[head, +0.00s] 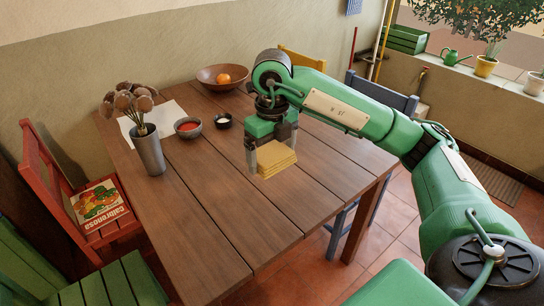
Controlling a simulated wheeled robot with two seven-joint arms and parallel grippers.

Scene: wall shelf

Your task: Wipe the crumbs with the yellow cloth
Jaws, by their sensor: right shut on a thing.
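The yellow cloth (276,160) is folded into a thick, layered pad. My right gripper (273,150) points down over the middle of the wooden table (215,228) and is shut on the cloth, with a finger at each side of it. The cloth is at or just above the tabletop; I cannot tell whether it touches. I cannot make out any crumbs on the table; the gripper and cloth hide part of the surface. My left gripper is not in view.
The front of the tabletop is clear. Chairs surround the table.

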